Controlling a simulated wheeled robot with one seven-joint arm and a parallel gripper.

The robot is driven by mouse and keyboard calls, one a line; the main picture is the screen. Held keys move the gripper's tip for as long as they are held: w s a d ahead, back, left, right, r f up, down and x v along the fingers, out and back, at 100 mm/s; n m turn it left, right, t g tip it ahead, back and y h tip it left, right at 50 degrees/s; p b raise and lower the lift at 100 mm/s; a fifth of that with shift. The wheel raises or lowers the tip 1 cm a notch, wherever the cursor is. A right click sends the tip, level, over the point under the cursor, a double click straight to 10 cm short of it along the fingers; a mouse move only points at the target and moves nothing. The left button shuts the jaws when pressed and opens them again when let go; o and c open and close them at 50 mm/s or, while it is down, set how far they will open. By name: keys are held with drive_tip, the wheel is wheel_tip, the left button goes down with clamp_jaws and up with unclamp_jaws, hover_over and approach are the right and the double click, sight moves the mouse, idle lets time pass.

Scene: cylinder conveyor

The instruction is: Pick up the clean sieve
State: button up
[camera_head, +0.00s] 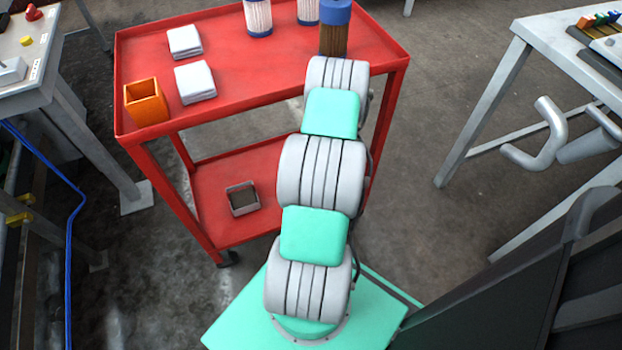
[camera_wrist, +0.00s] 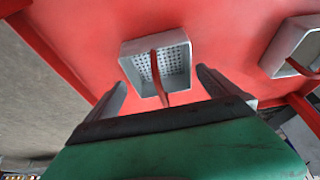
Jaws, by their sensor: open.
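In the wrist view, a square grey-walled sieve (camera_wrist: 178,58) with a white perforated bottom sits on the red surface. It looks clean, and a red handle arches over it. My gripper (camera_wrist: 161,84) is open and empty, with its fingers at the near left and right of this sieve, apart from it as far as I can tell. A second grey sieve (camera_wrist: 290,42) with a red handle is at the right edge, with a darker, brownish inside. In the head view, a square sieve (camera_head: 243,198) with a dark bottom lies on the lower shelf. My arm hides the gripper there.
The red cart (camera_head: 220,75) has an orange container (camera_head: 146,102), white stacks (camera_head: 195,82) and filter cylinders (camera_head: 258,17) on top. Its upper shelf overhangs the lower shelf (camera_head: 215,225). Grey tables (camera_head: 490,100) stand to either side.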

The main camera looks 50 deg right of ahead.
drive_tip(key=shift+x, duration=1.15)
drive_tip(key=shift+c, duration=0.6)
drive_tip(key=shift+s, duration=0.1)
drive_tip(key=c, duration=1.1)
drive_tip(key=shift+r, duration=0.1)
